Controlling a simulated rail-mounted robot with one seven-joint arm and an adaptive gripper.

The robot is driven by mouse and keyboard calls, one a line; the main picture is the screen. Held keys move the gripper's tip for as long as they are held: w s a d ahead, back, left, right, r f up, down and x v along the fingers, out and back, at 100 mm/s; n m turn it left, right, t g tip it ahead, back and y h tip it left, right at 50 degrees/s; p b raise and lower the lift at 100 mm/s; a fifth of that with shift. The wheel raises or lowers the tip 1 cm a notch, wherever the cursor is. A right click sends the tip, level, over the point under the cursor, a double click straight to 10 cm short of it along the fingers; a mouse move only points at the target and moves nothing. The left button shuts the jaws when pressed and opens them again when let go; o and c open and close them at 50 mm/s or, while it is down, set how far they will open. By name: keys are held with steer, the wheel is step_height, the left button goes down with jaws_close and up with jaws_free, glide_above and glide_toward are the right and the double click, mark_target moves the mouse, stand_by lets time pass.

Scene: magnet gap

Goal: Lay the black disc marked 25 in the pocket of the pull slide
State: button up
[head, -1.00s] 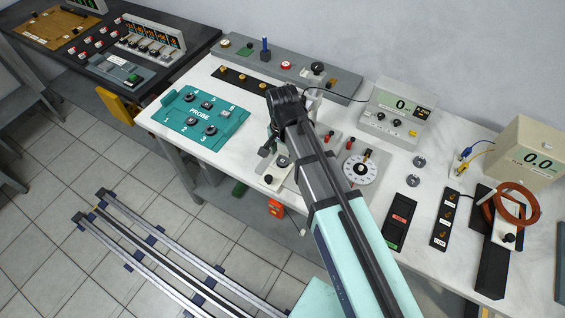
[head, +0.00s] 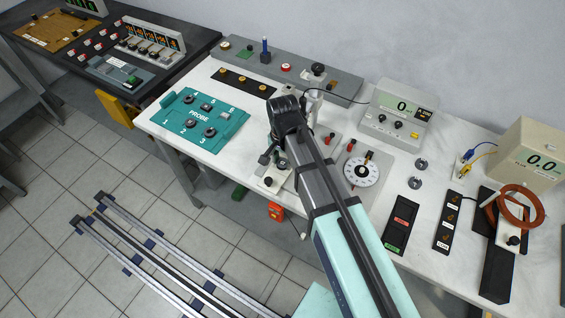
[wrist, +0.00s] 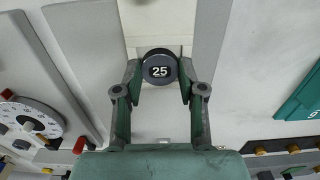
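The black disc marked 25 (wrist: 161,70) shows face-on in the wrist view, between the two fingertips of my gripper (wrist: 160,82). The green fingers touch it on both sides and are shut on it. Below and beyond the disc lies a pale slide strip (wrist: 155,22) between grey side pieces. I cannot tell the gap between disc and slide, and the pocket is not clearly visible. In the head view my gripper (head: 277,154) is over the pale slide device (head: 272,182) at the table's front edge, partly hidden by my arm.
A teal PROBE tray (head: 172,108) with several discs stands to the left. A white dial (head: 361,169) is close on the right, also in the wrist view (wrist: 30,118).

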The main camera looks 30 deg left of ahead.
steer(key=shift+r+p, duration=1.45)
steer(key=shift+r, duration=0.6)
